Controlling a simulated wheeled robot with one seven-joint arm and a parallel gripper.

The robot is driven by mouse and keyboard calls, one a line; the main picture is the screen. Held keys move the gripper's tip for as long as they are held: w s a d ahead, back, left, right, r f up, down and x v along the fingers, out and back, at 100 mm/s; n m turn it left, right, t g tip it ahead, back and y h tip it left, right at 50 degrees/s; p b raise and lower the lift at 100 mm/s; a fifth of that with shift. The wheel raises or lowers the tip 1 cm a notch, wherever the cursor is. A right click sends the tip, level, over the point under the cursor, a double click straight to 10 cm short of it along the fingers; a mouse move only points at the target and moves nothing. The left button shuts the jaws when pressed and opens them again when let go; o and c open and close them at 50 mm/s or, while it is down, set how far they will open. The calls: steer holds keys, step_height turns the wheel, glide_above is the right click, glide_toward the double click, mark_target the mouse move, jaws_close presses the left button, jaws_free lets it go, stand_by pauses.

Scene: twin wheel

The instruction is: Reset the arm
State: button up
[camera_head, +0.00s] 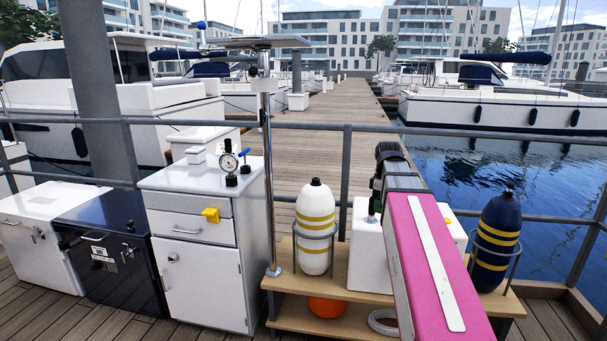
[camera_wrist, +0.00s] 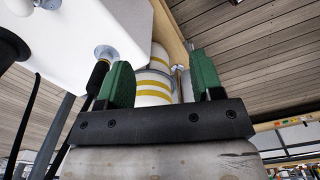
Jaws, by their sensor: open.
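My gripper (camera_wrist: 160,78) is open in the wrist view, with its two green fingers apart and nothing held between them. Beyond the fingers, the white tank with yellow bands (camera_wrist: 155,88) shows in the gap, apart from them as far as I can tell. In the camera_head view my pink arm reaches forward over the wooden shelf. Its dark wrist is bent down above the white box (camera_head: 368,255). The fingertips are hard to make out there, partly hidden by my arm.
The wooden shelf (camera_head: 340,283) also carries a dark blue tank (camera_head: 496,240) at right. An orange ball (camera_head: 327,307) and pale ring (camera_head: 383,322) sit below. A metal pole (camera_head: 268,190), white cabinet (camera_head: 200,270) with gauge (camera_head: 229,162), and black box (camera_head: 105,260) stand left. A railing (camera_head: 345,170) runs behind.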

steer(key=s+a+f+m, duration=0.2)
steer(key=s+f+m, duration=0.1)
steer(key=f, duration=0.7)
steer(key=s+a+f+m, duration=0.3)
steer(key=s+f+m, duration=0.1)
steer(key=f, duration=0.6)
steer(key=s+a+f+m, duration=0.2)
steer(key=s+f+m, duration=0.2)
steer(key=f, duration=0.6)
steer(key=shift+s+a+f+m, duration=0.15)
steer(key=shift+s+a+m, duration=0.1)
steer(key=shift+m, duration=0.15)
